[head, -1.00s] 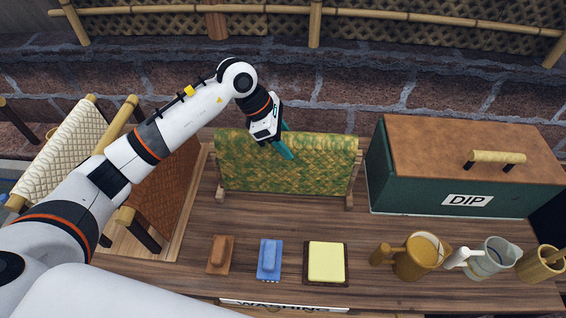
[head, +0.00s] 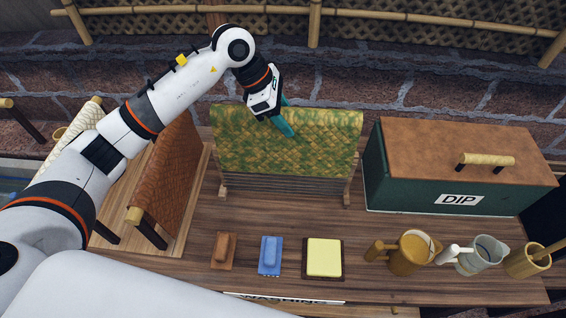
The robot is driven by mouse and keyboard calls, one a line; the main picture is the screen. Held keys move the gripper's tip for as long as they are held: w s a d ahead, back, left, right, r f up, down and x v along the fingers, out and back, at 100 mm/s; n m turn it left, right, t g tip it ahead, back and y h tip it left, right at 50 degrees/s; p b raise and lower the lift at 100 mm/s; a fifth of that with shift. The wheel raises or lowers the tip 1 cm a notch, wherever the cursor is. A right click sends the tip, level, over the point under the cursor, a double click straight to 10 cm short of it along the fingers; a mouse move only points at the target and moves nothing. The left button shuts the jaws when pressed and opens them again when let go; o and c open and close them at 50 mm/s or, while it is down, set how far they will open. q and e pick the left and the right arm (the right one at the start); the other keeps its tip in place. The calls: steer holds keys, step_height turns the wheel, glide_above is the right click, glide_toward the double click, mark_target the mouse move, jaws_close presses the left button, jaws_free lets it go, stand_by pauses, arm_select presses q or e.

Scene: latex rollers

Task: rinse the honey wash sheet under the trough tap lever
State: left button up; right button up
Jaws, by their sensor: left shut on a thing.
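A green-and-gold patterned sheet (head: 325,150) hangs wide and nearly flat above a low wooden rack (head: 285,187), whose slats show below its lower edge. My left gripper (head: 286,127), with teal fingers, is shut on the upper part of this sheet, left of its middle; the fingertips lie against it. A brown-orange woven sheet (head: 172,175) hangs on a bamboo-ended stand at the left. A cream quilted sheet (head: 68,140) hangs behind it, partly hidden by my arm. Which sheet is called honey I cannot tell. No tap lever shows. My right gripper is not in view.
A green box marked DIP (head: 445,185) with a brown lid stands at the right. Along the front are a brown block (head: 223,250), a blue brush (head: 270,255), a yellow pad (head: 324,257), a tan mug (head: 410,252), a clear jug (head: 482,255) and a bamboo cup (head: 527,262).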

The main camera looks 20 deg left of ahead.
arm_select(q)
steer(key=shift+r+p, duration=1.9)
steer(key=shift+r, duration=2.45)
